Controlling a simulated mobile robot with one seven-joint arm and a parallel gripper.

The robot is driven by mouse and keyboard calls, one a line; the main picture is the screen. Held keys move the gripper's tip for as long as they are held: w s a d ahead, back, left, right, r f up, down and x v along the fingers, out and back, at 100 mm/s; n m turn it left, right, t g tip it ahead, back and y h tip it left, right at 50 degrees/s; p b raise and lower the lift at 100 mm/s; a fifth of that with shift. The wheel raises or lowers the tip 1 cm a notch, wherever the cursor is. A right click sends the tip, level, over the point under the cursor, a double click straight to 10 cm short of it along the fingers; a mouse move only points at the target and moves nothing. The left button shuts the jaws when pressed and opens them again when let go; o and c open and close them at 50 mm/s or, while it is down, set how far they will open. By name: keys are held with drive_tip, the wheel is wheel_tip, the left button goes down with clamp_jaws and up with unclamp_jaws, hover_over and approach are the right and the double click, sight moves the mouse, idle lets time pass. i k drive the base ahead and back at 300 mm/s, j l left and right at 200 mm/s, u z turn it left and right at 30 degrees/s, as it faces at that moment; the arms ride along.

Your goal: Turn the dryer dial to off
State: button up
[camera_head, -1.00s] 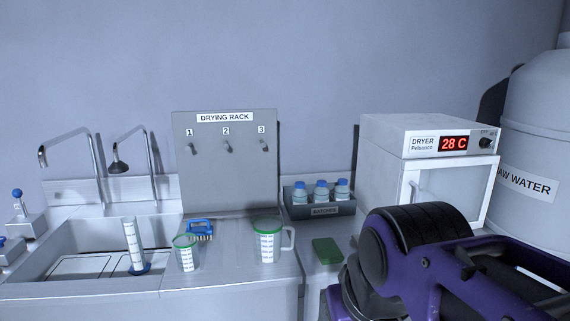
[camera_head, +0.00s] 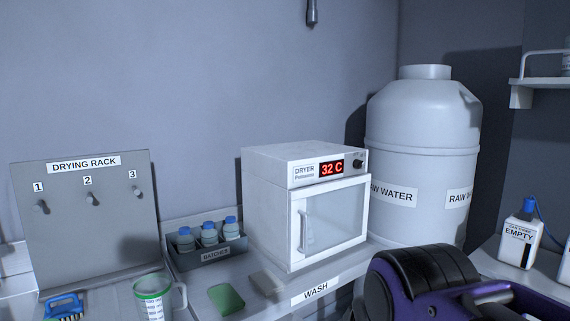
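The dryer (camera_head: 258,200) is a white box oven on the counter, in the middle of the head view. Its door, with a glass pane and a handle on the left, looks shut. A red display (camera_head: 332,169) on its top front panel reads 32 C. The small dark dial (camera_head: 358,163) is right of the display; its setting is too small to read. My arm, purple and black, shows at the bottom right, apart from the dryer. My gripper's fingers are not in view.
A large raw water tank (camera_head: 420,150) stands right of the dryer, close to its dial side. Left of the dryer are a box of blue-capped bottles (camera_head: 208,256) and the drying rack (camera_head: 85,220). A green pad (camera_head: 226,299) lies in front. A white can (camera_head: 518,243) stands far right.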

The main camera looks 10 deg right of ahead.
sight(357, 164)
drive_tip(key=z, duration=0.6)
drive_tip(key=i+l, duration=0.15)
drive_tip(key=l, duration=0.2)
drive_tip(key=i+l+u, duration=0.1)
drive_tip(key=l, duration=0.3)
drive_tip(key=i+l+u, duration=0.1)
drive_tip(key=l, duration=0.25)
drive_tip(key=i+l, duration=0.2)
drive_tip(key=l, duration=0.2)
drive_tip(key=i+l+u, duration=0.1)
drive_tip(key=l, duration=0.25)
drive_tip(key=k+l+u, duration=0.4)
drive_tip(key=k+l, duration=0.15)
drive_tip(key=i+j+z, duration=0.1)
drive_tip(key=i+z, duration=0.25)
drive_tip(key=i, duration=0.35)
drive_tip(key=i+j, duration=0.2)
